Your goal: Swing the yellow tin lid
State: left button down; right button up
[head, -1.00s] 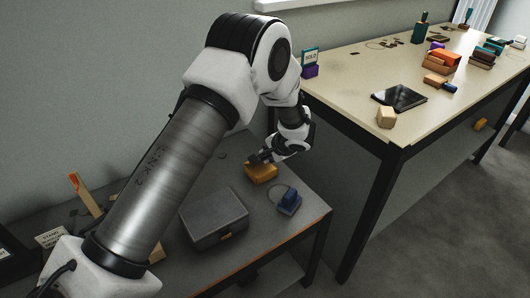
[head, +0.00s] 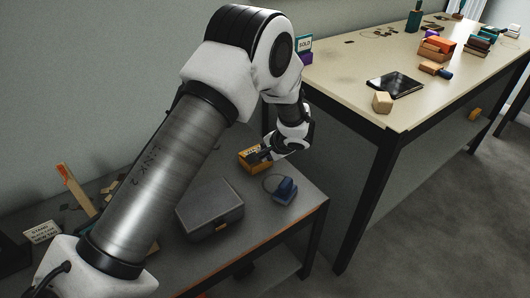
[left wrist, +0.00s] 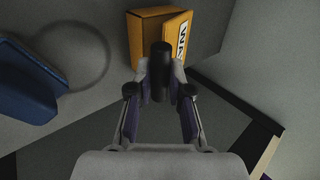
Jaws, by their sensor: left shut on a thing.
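The yellow tin (head: 246,167) stands on the dark low bench; it also shows at the top of the left wrist view (left wrist: 148,33). Its lid (head: 251,153) carries a lettered label and appears tilted up, partly open; in the left wrist view the lid (left wrist: 183,29) stands at an angle to the box. My left gripper (head: 265,153) is at the tin's right side. In the left wrist view its fingers (left wrist: 160,75) are shut on a dark round handle (left wrist: 160,62) in front of the lid. How the handle joins the lid is hidden. My right gripper is out of view.
A blue block-like object (head: 285,189) with a thin loop lies just in front of the tin. A grey case (head: 209,207) sits left of it. The pale table (head: 345,67) on the right holds a black tablet (head: 394,86) and several blocks.

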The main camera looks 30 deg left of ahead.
pick_arm(q)
jog(key=shift+s+d+f+b, duration=0.15)
jog(key=shift+f+b, duration=0.2)
jog(key=shift+f, duration=0.2)
jog(key=shift+d+f+b, duration=0.15)
jog(key=shift+f+b, duration=0.2)
jog(key=shift+f, duration=0.2)
jog(key=shift+r, duration=0.1)
jog(key=shift+s+d+f+b, duration=0.1)
jog(key=shift+d+f+b, duration=0.1)
jog(key=shift+f+b, duration=0.85)
jog(key=c, duration=1)
grip_release()
jog(key=shift+r, duration=0.2)
jog(key=shift+r, duration=0.1)
